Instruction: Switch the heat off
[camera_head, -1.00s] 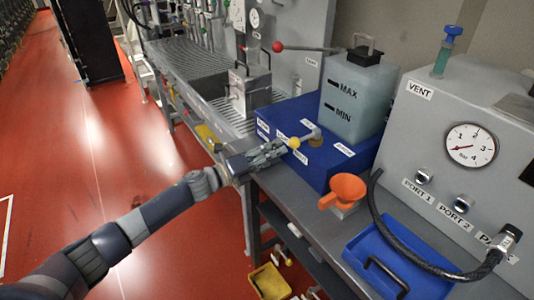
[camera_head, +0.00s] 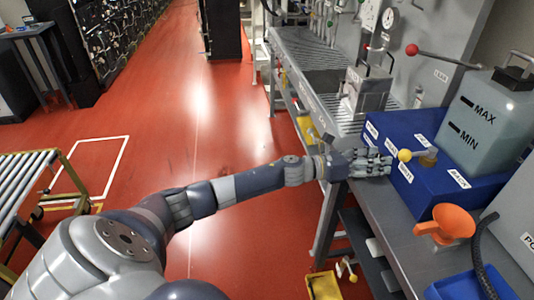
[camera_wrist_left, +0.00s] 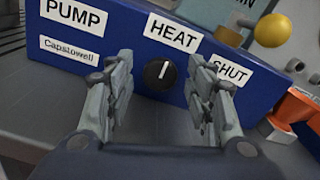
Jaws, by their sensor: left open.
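The heat knob (camera_wrist_left: 160,74) is a round black dial with a white pointer line, on the front of a blue box (camera_head: 405,130). In the left wrist view the label HEAT (camera_wrist_left: 172,33) is above it, and the pointer stands nearly upright. My left gripper (camera_head: 385,163) is at the box front in the head view. In the left wrist view its fingers (camera_wrist_left: 160,105) are open, one on each side of the knob, apart from it. The knob itself is hidden in the head view. My right gripper is not in view.
A yellow ball-ended lever (camera_head: 405,155) sticks out by the box, close to my left gripper. An orange funnel (camera_head: 450,224) stands to the right, near a blue tray (camera_head: 465,286). A translucent tank (camera_head: 484,122) stands on the box. Red floor is open to the left.

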